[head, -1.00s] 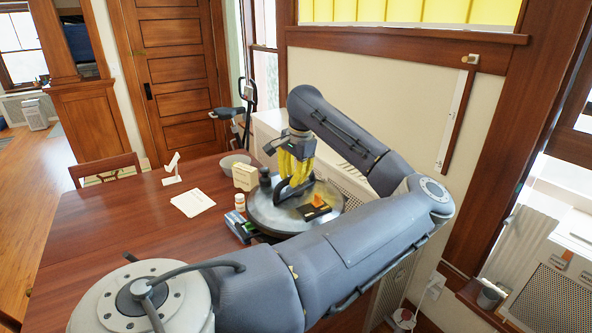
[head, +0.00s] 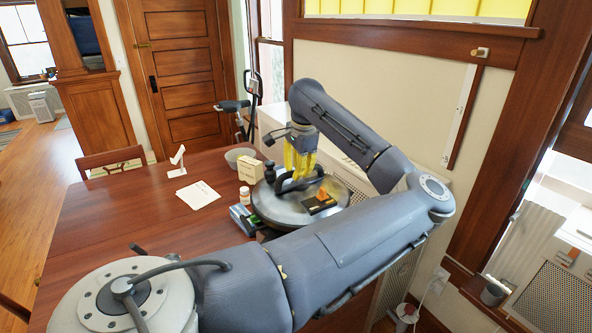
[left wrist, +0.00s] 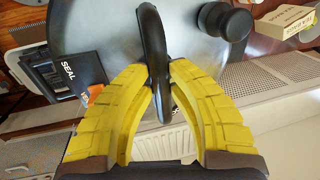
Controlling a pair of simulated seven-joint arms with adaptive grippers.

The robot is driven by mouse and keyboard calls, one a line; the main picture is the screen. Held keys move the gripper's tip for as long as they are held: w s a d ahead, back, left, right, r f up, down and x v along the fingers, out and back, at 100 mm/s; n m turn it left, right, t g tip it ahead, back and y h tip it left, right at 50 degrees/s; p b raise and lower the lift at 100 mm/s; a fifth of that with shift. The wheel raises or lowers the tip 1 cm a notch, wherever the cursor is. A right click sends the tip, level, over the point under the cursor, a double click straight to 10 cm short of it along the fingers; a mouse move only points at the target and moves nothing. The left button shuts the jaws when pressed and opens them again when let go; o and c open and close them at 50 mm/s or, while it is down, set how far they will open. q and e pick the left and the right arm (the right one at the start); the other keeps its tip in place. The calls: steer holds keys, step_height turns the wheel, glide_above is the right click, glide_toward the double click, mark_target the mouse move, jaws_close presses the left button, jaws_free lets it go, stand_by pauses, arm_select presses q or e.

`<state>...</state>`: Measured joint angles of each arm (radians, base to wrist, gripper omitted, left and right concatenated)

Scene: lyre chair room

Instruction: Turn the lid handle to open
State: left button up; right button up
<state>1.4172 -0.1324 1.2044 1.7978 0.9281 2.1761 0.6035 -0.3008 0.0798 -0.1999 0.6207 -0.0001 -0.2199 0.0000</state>
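The round grey metal lid (head: 272,209) sits near the table's right edge, with a curved black lid handle (head: 283,187) on top. The handle also shows in the left wrist view (left wrist: 154,40). My left gripper (head: 298,176), with yellow fingers, reaches down over the handle. In the left wrist view its fingertips (left wrist: 160,72) lie on both sides of the handle and appear to touch it. A black knob (left wrist: 225,22) stands on the lid beside the handle. A black piece marked SEAL (left wrist: 65,75) with an orange part lies on the other side. My right gripper is out of view.
A paper (head: 198,195) and a white stand (head: 178,157) are farther left on the table (head: 140,210). A radiator and wall lie close behind the lid.

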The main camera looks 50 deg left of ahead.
arm_select(q)
steer(key=o, duration=0.4)
steer(key=shift+o, duration=0.2)
step_height(320, 180, up, 12)
steer(key=d, duration=0.2)
steer(key=shift+s+d, duration=0.15)
steer(key=shift+f, duration=0.15)
